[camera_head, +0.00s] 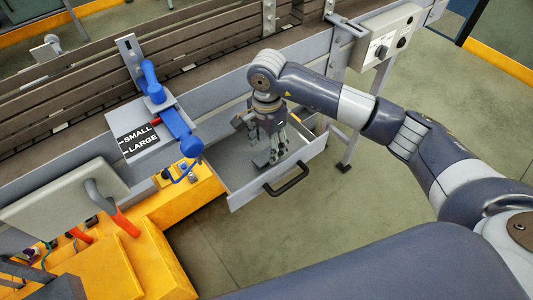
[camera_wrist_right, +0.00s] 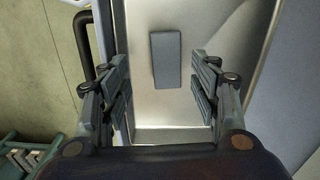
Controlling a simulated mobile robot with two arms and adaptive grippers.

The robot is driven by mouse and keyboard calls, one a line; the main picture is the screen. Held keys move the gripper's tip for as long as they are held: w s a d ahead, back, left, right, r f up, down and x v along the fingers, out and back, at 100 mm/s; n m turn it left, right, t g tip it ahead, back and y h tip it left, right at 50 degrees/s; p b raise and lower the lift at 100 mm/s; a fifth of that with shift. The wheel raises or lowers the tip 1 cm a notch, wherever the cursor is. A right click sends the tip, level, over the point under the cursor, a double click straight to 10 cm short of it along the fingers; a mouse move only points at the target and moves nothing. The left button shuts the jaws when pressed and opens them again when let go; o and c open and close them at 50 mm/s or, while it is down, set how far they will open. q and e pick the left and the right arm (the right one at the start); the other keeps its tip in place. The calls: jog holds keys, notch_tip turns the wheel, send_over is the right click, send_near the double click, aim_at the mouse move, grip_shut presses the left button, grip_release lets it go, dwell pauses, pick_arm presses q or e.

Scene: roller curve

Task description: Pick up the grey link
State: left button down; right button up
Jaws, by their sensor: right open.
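The grey link (camera_wrist_right: 166,60) is a plain flat rectangular grey block. In the right wrist view it lies on the floor of the open drawer (camera_wrist_right: 145,133), ahead of and between my right fingers. My right gripper (camera_wrist_right: 161,85) is open, with a finger on each side and nothing between the tips. In the head view my right gripper (camera_head: 272,145) points down into the drawer (camera_head: 239,196), and its fingers make the link hard to pick out there. My left gripper does not show in either view.
The drawer has raised walls and a black handle (camera_head: 287,179) on its front. A blue lever device (camera_head: 178,125) and a SMALL/LARGE label plate (camera_head: 138,140) stand left of it. The yellow machine (camera_head: 120,255) is at lower left. The floor (camera_head: 410,130) at right is clear.

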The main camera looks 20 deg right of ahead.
aim_at(266, 155)
jog(key=shift+w+f, duration=0.1)
jog(key=shift+f, duration=0.2)
jog(key=f+p, duration=0.2)
jog(key=f, duration=0.1)
jog(key=f+p, duration=0.1)
jog(key=shift+w+d+f, duration=0.1)
jog(key=shift+w+f, duration=0.05)
jog(key=shift+w, duration=0.2)
jog(key=shift+f, duration=0.3)
jog(key=shift+w+f, duration=0.1)
jog(key=shift+f, duration=0.05)
jog(key=shift+c, duration=0.6)
jog(key=c, duration=0.9)
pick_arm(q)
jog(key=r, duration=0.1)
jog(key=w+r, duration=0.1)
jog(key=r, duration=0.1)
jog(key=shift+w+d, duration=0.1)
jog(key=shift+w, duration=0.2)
pick_arm(e)
jog(key=shift+c, duration=0.6)
